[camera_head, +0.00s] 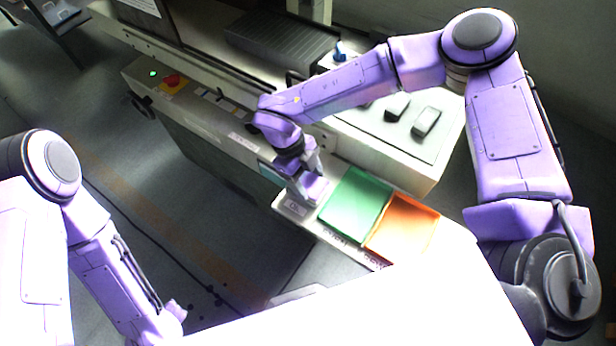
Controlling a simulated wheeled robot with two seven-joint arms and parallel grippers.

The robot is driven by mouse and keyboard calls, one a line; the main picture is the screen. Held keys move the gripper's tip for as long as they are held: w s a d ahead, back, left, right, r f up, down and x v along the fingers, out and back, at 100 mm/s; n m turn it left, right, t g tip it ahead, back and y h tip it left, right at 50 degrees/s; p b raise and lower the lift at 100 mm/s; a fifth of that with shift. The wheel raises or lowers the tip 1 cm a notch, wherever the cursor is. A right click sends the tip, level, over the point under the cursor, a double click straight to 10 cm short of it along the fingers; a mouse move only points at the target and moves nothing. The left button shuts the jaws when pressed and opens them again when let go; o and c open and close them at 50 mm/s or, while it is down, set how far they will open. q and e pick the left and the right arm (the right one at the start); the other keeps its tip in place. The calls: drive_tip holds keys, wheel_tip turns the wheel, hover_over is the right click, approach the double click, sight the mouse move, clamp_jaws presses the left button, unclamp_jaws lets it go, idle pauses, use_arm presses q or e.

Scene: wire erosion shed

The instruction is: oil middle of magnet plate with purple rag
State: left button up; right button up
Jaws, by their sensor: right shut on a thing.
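My right gripper (307,180) points down at the left end of a pale shelf (292,208) and is shut on a lilac patch that looks like the purple rag (314,191). The fingers and wrist cover much of it, and I cannot tell whether it still touches the shelf. A dark grey ribbed slab (282,42) lies at the back on the machine. It may be the magnet plate, but I cannot be sure. My left arm comes in at lower left. Its gripper does not show clearly behind my pale body.
A green square (355,205) and an orange square (402,227) lie right of the right gripper on the shelf. Behind stands a white cabinet (390,150) with small blocks (426,122). A blue-topped item (340,50) stands near the slab. A red button (172,81) is at left.

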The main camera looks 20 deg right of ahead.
sight(308, 182)
drive_tip(key=shift+r, duration=0.1)
wheel_tip(308, 182, up, 7)
drive_tip(key=p, duration=0.7)
idle(0.4)
idle(0.3)
